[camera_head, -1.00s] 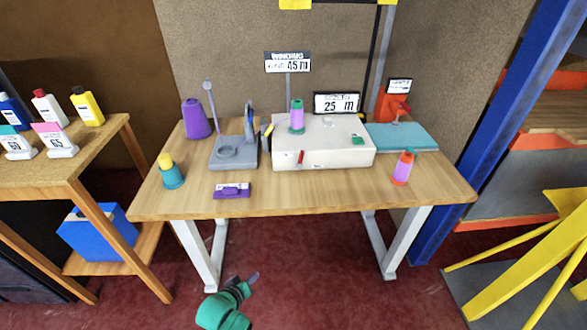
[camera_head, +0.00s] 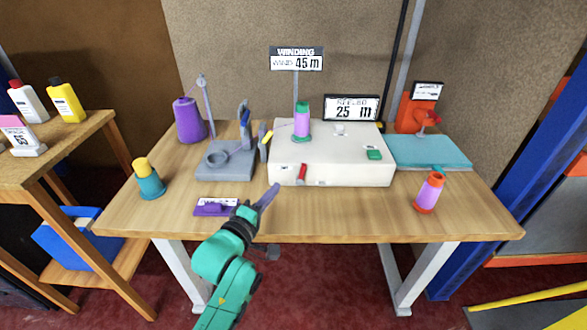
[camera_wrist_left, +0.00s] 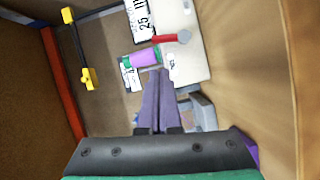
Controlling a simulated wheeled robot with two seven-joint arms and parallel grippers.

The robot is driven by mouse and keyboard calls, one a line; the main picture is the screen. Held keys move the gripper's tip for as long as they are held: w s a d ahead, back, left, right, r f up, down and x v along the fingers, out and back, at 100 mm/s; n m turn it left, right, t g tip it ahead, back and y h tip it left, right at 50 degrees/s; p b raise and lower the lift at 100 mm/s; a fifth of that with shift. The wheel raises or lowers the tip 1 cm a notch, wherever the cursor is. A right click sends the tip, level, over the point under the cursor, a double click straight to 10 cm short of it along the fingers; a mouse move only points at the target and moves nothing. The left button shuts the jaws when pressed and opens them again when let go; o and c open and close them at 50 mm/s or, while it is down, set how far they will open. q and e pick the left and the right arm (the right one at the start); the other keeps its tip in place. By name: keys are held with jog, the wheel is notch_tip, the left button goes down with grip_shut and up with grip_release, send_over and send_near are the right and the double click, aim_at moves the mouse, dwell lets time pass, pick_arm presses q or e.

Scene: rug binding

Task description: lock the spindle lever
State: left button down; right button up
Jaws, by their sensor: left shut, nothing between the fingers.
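The white winding machine (camera_head: 335,158) stands on the table with a green and purple spool (camera_head: 302,122) upright on its top. A short red lever (camera_head: 301,172) sticks out at its front, tilted. A yellow-tipped lever (camera_head: 267,137) is at its left side. I cannot tell for certain which one is the spindle lever. My left gripper (camera_head: 273,189) is shut and empty, in front of the machine, left of and apart from the red lever. In the left wrist view its closed fingers (camera_wrist_left: 157,78) point toward the machine, with the red lever (camera_wrist_left: 172,38) ahead.
A grey stand (camera_head: 227,172) and a purple block (camera_head: 214,207) are left of the gripper. An orange and purple spool (camera_head: 429,194) stands at the right. The table front between gripper and that spool is clear.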

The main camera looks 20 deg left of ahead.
pick_arm(q)
jog(key=shift+w+d+f, duration=0.15)
jog(key=shift+w, duration=0.35)
send_near(297, 165)
jog(key=shift+w+d, duration=0.25)
jog(key=shift+w, duration=0.45)
jog(key=x, duration=0.4)
jog(key=shift+w, duration=0.3)
pick_arm(e)
jog(key=shift+w+f, duration=0.1)
jog(key=shift+w, duration=0.1)
pick_arm(q)
jog(key=shift+p, duration=0.45)
jog(key=shift+d+m, duration=0.15)
jog(key=shift+m, duration=0.15)
pick_arm(e)
jog(key=shift+d+r, duration=0.1)
jog(key=shift+r, duration=0.55)
